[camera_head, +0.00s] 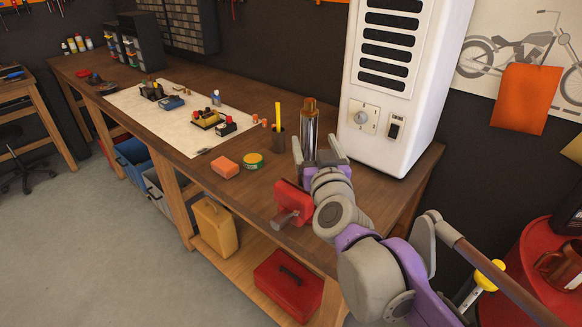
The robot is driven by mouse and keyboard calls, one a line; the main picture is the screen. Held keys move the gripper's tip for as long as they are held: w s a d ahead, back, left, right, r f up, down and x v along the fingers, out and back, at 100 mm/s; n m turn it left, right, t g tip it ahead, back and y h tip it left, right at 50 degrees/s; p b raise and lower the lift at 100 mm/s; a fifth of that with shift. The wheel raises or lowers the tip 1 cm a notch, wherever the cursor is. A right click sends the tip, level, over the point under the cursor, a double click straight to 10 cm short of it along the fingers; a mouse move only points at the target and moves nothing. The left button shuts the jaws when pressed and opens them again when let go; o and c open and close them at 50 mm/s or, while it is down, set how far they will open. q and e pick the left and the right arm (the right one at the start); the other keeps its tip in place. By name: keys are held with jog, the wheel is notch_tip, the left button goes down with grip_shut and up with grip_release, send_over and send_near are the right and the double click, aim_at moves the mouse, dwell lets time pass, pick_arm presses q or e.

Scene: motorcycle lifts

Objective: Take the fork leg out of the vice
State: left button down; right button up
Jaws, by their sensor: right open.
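The fork leg (309,128) stands upright, a shiny metal tube with a bronze-brown top, near the right end of the wooden workbench. The red vice (290,199) sits at the bench's front edge, partly covered by my right arm. My right gripper (315,145) is open, with one finger on each side of the fork leg in the picture. I cannot tell whether the fingers touch it. The fork leg's lower part and the vice jaws are hidden behind my gripper and wrist. My left gripper is not in view.
A white cabinet heater (405,75) stands close to the right of the fork leg. A pencil cup (278,134), a green-yellow tin (253,160) and an orange block (225,166) are to the left. A red round-topped surface (530,275) is at the right.

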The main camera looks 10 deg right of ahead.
aim_at(311, 130)
jog(key=w, duration=0.4)
jog(key=shift+w+d+r+p, duration=0.1)
jog(key=shift+w+d+p, duration=0.1)
jog(key=shift+w+p, duration=0.2)
jog(key=shift+w+d, duration=0.15)
jog(key=shift+w, duration=0.65)
jog(key=w, duration=0.2)
jog(key=w+p, duration=0.1)
jog(key=w, duration=0.1)
jog(key=shift+w+d+f, duration=0.15)
jog(key=shift+w+f, duration=0.05)
jog(key=shift+s, duration=0.1)
grip_shut()
jog(key=shift+r, duration=0.1)
